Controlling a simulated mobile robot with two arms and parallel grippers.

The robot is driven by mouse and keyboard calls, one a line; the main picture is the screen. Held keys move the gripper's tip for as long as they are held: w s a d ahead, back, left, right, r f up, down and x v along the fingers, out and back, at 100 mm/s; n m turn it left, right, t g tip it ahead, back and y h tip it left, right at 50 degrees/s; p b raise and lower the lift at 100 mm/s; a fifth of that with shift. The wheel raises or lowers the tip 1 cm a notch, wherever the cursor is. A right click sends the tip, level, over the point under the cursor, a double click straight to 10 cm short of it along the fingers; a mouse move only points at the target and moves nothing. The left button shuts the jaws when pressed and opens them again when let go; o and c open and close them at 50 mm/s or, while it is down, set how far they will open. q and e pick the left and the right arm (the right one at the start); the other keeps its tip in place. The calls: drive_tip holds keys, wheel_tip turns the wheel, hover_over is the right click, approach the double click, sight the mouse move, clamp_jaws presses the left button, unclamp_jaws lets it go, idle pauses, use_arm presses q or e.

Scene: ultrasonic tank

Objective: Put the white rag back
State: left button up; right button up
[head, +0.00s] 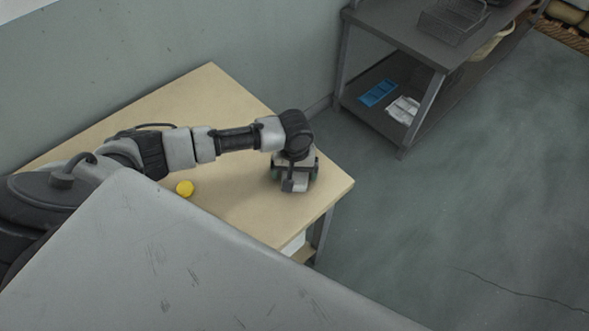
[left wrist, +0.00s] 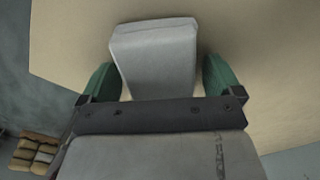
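My left gripper (head: 293,180) is low over the far right corner of the wooden table. In the left wrist view a pale grey-white block-like thing (left wrist: 155,58) sits between its green fingers (left wrist: 160,82). It may be the white rag folded; the views do not settle this. The fingers are wide apart, close along both its sides; whether they press on it is unclear. The pale thing also shows below the gripper in the head view. A crumpled white thing (head: 403,110) lies on the lower shelf of the grey table. My right gripper is not in view.
A yellow ball-like thing (head: 185,188) is on the wooden table (head: 235,205). The grey table (head: 400,30) holds a dark wire basket (head: 455,22); a blue tray (head: 378,93) is on its lower shelf. A grey surface (head: 170,260) fills the foreground. Open floor lies right.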

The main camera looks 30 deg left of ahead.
use_arm(q)
wheel_tip(320, 180, up, 12)
drive_tip(key=shift+r+b, duration=0.2)
drive_tip(key=shift+b, duration=0.1)
idle(0.3)
idle(0.5)
